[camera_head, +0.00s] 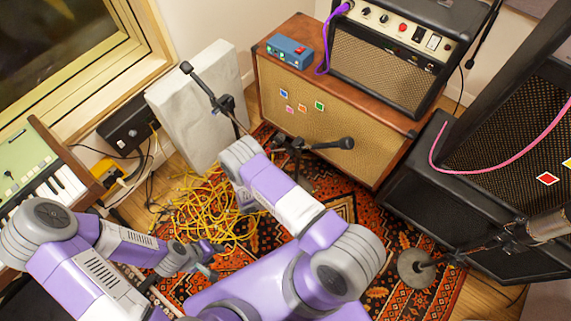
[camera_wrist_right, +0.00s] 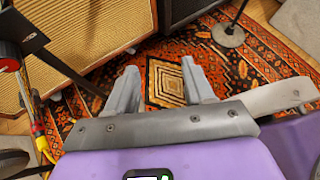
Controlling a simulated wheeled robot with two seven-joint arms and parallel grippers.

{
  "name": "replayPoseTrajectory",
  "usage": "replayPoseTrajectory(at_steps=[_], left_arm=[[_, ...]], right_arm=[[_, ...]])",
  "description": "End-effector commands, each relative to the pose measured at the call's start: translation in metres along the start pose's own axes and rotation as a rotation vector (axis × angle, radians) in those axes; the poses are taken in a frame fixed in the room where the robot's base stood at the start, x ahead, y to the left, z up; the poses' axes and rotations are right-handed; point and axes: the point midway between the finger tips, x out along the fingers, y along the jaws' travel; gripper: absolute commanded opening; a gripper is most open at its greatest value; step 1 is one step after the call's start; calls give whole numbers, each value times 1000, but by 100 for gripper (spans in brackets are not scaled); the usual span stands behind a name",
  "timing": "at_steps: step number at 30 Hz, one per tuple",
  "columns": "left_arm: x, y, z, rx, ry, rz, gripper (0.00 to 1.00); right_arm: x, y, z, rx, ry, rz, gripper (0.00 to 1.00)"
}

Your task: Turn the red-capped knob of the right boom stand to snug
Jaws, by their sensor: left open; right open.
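A black boom stand (camera_head: 224,103) shows at the middle in the head view, in front of the tan cabinet. My right arm hides part of it, and no red cap shows there. A red-capped knob (camera_wrist_right: 9,56) shows at the left edge of the right wrist view, cut by the frame, beside a black bar. My right gripper (camera_wrist_right: 160,88) is open and empty over the rug, well to the right of that knob. Its fingers are hidden in the head view. My left gripper (camera_head: 207,266) is open, low over the rug near the yellow cables, away from the stand.
The tan cabinet (camera_head: 330,125) carries an amp (camera_head: 385,65) and a blue pedal (camera_head: 289,50). Yellow cables (camera_head: 190,215) lie heaped on the rug. A round stand base (camera_head: 416,268) stands at the right, before a black cabinet. A keyboard (camera_head: 45,190) is at the left.

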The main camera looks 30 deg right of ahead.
Motion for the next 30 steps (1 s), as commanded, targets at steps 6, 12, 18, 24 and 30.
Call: replayPoseTrajectory(at_steps=[6, 12, 18, 24, 30], left_arm=[[33, -12, -2, 0, 1, 0, 43], [38, -14, -2, 0, 1, 0, 43], [42, -15, -2, 0, 1, 0, 43], [46, -17, -2, 0, 1, 0, 43], [48, -18, -2, 0, 1, 0, 43]], right_arm=[[-29, 95, 2, -47, -403, 407, 52], [-50, 120, 9, -33, -528, 532, 52], [-29, 134, 23, -32, -531, 530, 52], [-7, 148, 37, -32, -529, 529, 52], [2, 155, 44, -32, -528, 530, 52]])
